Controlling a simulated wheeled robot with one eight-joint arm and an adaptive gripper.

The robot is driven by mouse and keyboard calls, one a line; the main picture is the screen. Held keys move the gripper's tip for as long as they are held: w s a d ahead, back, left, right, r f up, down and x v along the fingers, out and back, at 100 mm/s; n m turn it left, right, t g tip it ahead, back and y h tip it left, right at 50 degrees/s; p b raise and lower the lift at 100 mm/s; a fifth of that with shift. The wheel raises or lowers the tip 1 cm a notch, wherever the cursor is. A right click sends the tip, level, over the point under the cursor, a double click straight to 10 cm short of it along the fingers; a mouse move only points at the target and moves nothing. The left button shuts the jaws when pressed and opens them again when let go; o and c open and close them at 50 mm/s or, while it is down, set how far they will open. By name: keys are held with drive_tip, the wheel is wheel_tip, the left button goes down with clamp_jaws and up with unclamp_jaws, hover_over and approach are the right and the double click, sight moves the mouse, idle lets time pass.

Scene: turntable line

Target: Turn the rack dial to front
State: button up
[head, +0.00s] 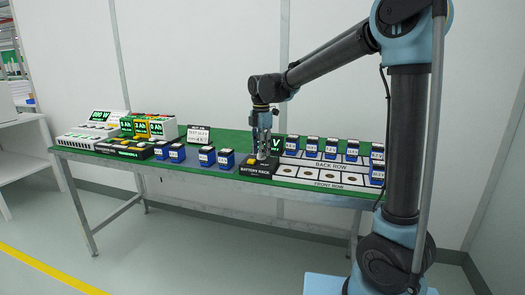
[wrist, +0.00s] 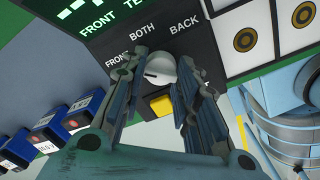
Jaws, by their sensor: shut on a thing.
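The rack dial (wrist: 161,66) is a pale round knob on the black battery rack box (head: 253,171), below the labels FRONT, BOTH and BACK in the wrist view. A short dark mark shows on the knob's left side; I cannot tell surely which label it points to. My gripper (head: 262,156) points down over the box in the head view. In the wrist view its two fingers (wrist: 162,62) stand on either side of the dial, shut on it. A yellow button (wrist: 158,105) shows between the fingers. The dial is hidden in the head view.
The rack tray (head: 318,182) extends right, with several blue batteries (head: 331,149) in the back row and mostly empty front-row spots. Loose batteries (head: 207,156) stand left of the box. A charger unit (head: 162,128) and a white sign (head: 198,135) stand farther left.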

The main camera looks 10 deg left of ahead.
drive_tip(key=shift+w, duration=0.1)
idle(0.4)
drive_tip(key=o, duration=1.1)
drive_tip(key=shift+d, duration=0.1)
wheel_tip(320, 180, up, 12)
drive_tip(key=shift+f, duration=0.1)
